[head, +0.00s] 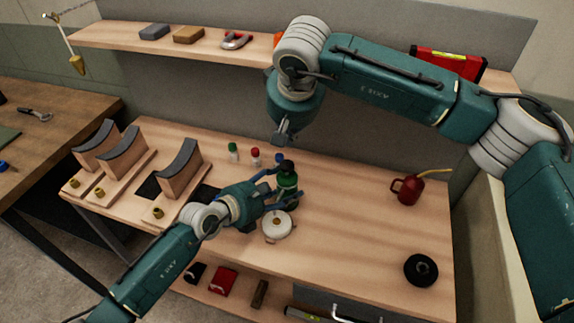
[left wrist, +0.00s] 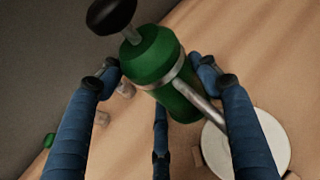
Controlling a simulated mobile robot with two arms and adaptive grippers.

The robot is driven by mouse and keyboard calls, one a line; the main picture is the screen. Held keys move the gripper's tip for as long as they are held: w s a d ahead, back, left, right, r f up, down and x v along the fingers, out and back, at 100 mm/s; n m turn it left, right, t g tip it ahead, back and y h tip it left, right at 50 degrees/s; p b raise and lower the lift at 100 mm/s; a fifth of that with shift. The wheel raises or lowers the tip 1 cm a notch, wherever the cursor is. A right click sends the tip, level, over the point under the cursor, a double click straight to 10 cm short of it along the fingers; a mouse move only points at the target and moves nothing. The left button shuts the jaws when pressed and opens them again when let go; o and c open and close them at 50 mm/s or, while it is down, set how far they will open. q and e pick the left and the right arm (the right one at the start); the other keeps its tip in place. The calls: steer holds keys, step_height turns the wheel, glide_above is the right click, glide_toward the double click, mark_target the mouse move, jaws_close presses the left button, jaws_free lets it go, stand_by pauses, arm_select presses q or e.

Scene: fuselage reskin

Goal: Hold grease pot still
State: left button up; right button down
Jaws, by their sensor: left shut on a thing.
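The grease pot (head: 287,182) is a green cylinder with a black knob on top, standing on the wooden bench. In the left wrist view the pot (left wrist: 158,62) looks tilted, with a metal band and a metal rod or spout at its side. My left gripper (head: 281,191) is shut on the pot, its blue fingers on either side of it; they also show in the left wrist view (left wrist: 158,85). My right gripper (head: 283,138) hangs above and behind the pot, apart from it; its jaws are too small to read.
A round white piece (head: 277,231) lies just in front of the pot. Small bottles with green (head: 233,152), red (head: 255,157) and blue caps stand behind. Curved-top blocks (head: 180,170) stand left. A red oil can (head: 407,190) and black disc (head: 421,269) are right. The bench's centre-right is clear.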

arm_select(q)
steer(key=shift+s+f, duration=0.2)
steer(key=shift+f, duration=0.2)
steer(key=o, duration=1.6)
steer(key=shift+o, duration=0.8)
steer(key=shift+w+r, duration=0.15)
